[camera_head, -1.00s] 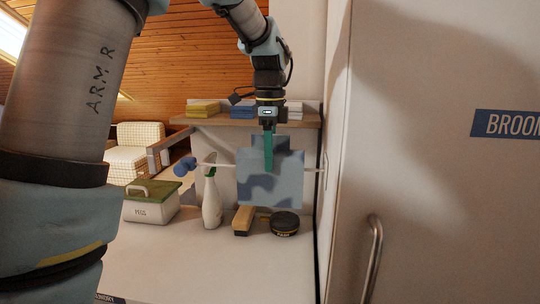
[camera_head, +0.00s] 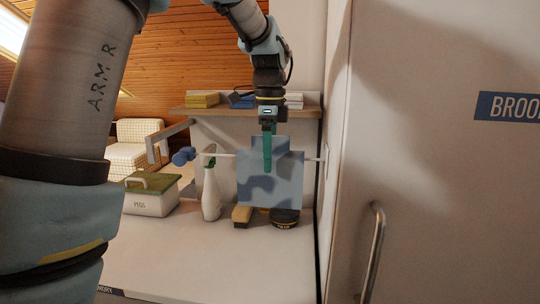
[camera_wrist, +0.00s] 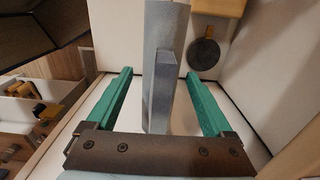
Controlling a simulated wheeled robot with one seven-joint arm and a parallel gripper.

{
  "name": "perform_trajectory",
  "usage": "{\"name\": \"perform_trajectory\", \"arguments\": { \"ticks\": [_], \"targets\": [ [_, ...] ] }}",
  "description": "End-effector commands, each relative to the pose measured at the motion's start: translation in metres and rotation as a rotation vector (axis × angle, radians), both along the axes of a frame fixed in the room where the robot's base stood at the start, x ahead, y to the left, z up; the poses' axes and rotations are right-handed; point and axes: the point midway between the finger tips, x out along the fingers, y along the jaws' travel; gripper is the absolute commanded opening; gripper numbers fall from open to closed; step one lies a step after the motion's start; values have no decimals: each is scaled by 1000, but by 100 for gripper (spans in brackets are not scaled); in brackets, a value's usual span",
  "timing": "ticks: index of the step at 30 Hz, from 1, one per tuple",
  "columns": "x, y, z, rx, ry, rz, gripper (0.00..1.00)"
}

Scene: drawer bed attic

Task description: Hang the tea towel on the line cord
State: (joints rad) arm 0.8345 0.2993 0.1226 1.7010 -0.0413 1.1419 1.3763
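The tea towel (camera_head: 284,185), pale blue-grey with darker patches, hangs at the line cord (camera_head: 225,155), in front of the shelf unit. The cord runs from a blue knob on the left to the wall on the right; behind the towel it is hidden. My gripper (camera_head: 268,168) points down at the towel's upper part. In the wrist view my gripper (camera_wrist: 158,75) has its green fingers wide apart, with gaps on both sides of the towel (camera_wrist: 155,95), which stands between them. I cannot tell whether the towel's weight rests on the cord.
A white spray bottle (camera_head: 211,195) and a green-lidded box (camera_head: 150,195) stand left on the white surface. A wooden brush (camera_head: 242,215) and a black tin (camera_head: 286,222) are below the towel. A wooden shelf (camera_head: 210,112) is behind; a cupboard door (camera_head: 430,200) closes the right side.

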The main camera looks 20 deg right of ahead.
Motion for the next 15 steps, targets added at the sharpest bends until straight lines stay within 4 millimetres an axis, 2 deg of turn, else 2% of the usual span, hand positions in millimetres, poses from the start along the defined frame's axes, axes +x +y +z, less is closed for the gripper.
{"name": "perform_trajectory", "arguments": {
  "ticks": [9,11,15],
  "targets": [
    [0,0,3,0,-1,0,87],
    [1,0,8,-2,-2,0,87],
    [1,-1,31,-4,-3,0,87]
  ]
}}
